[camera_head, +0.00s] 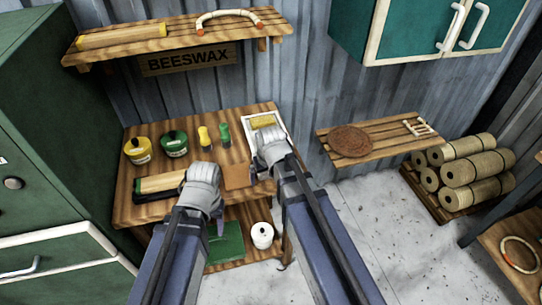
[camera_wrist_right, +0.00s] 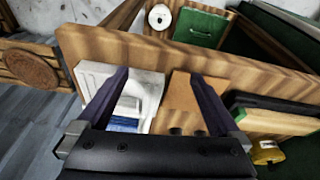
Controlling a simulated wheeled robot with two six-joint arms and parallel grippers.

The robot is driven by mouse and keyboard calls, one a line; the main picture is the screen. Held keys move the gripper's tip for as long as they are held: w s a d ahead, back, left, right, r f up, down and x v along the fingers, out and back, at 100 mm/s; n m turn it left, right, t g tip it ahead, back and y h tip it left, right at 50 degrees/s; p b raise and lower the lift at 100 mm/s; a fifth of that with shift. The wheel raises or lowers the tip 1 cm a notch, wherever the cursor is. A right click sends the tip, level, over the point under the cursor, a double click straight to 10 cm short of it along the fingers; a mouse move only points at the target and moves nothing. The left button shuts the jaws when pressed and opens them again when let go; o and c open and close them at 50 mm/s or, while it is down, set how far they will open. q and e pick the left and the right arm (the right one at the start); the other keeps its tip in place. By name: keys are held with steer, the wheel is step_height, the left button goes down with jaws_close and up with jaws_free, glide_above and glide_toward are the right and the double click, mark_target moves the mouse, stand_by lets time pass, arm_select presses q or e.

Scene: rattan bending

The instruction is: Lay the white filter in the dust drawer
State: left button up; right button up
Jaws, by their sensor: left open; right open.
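In the head view a white tray-like piece (camera_head: 281,123) with a yellow block in it lies at the back right of the wooden bench. The right wrist view shows a white, stepped piece (camera_wrist_right: 90,83) with a blue patch, partly behind my finger. I cannot tell which part is the filter or the dust drawer. My right gripper (camera_head: 261,163) is over the bench's right end, just in front of the white tray-like piece; its spread, empty fingers show in the wrist view (camera_wrist_right: 156,76). My left gripper (camera_head: 216,214) is open near the bench's front edge, its fingers partly hidden.
A brown sheet (camera_head: 236,176) lies between my grippers. A yellow tin (camera_head: 138,150), a green tin (camera_head: 174,144) and two small bottles stand along the back. A white spool (camera_head: 262,235) sits on the lower shelf.

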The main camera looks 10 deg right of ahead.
arm_select(q)
step_height(320, 180, up, 5)
steer(key=p, duration=0.4)
arm_select(e)
steer(key=shift+m+t, duration=0.6)
steer(key=shift+t, duration=0.3)
steer(key=shift+w+d+r+b, duration=0.4)
steer(key=shift+w+d+r, duration=0.25)
steer(key=shift+w+d, duration=0.4)
steer(key=shift+w+d+r+b, duration=0.35)
steer(key=shift+w+d+r, duration=0.35)
steer(key=shift+w, duration=0.5)
steer(key=shift+w+d+r+b, duration=0.4)
steer(key=shift+w+d+r, duration=0.15)
steer(key=shift+w+d, duration=0.55)
steer(key=b+x, duration=0.1)
steer(key=x, duration=0.1)
steer(key=b+x, duration=0.1)
steer(key=b, duration=0.1)
steer(key=b+x, duration=0.2)
steer(key=shift+w+f, duration=0.15)
steer(key=shift+w, duration=0.2)
arm_select(q)
step_height(320, 180, down, 7)
steer(key=shift+a, duration=0.2)
arm_select(e)
jaws_close()
arm_select(q)
steer(key=shift+r, duration=0.1)
